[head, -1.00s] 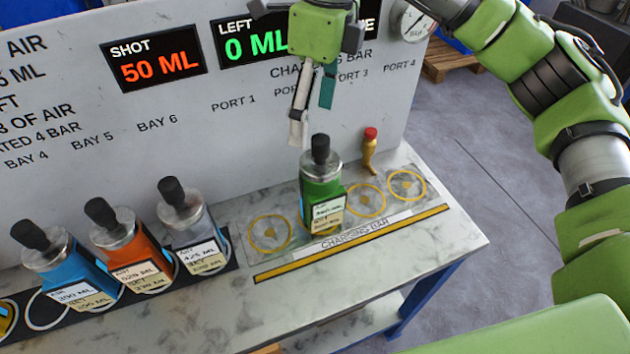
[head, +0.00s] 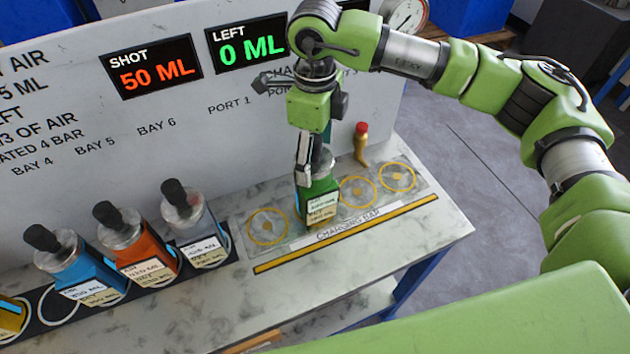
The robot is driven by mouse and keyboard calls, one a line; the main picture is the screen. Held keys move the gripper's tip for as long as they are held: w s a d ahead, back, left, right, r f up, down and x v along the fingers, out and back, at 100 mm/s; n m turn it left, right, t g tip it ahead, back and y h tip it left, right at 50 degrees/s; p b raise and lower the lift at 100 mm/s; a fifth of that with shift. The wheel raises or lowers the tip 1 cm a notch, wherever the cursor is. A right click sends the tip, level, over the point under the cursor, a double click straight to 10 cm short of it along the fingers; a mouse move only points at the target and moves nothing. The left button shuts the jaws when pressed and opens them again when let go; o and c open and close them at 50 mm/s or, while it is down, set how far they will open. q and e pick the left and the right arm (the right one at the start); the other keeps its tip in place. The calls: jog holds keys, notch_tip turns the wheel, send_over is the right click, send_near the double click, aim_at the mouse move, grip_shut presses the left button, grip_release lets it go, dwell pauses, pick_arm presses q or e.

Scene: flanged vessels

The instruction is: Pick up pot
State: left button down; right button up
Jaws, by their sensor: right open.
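A green pot (head: 318,198) with a tan label stands upright on the charging bar, on the second ring from the left. Its dark cap is hidden behind my right gripper. My right gripper (head: 306,172) is open and points down over the pot's upper part. One finger shows in front of the pot's metal shoulder; I cannot tell whether it touches. More pots stand in the bays on the left: a blue one (head: 78,268), an orange one (head: 137,245) and a grey one (head: 195,225). My left gripper is not in view.
The charging bar (head: 345,238) has free rings on both sides of the green pot. A small brass valve with a red knob (head: 361,143) stands behind it. The upright panel (head: 175,120) with displays rises at the back. The bench front is clear.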

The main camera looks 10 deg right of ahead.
jog(key=shift+f, duration=1.3)
jog(key=c, duration=1.7)
jog(key=shift+w+r, duration=0.1)
grip_shut()
jog(key=shift+r, duration=0.1)
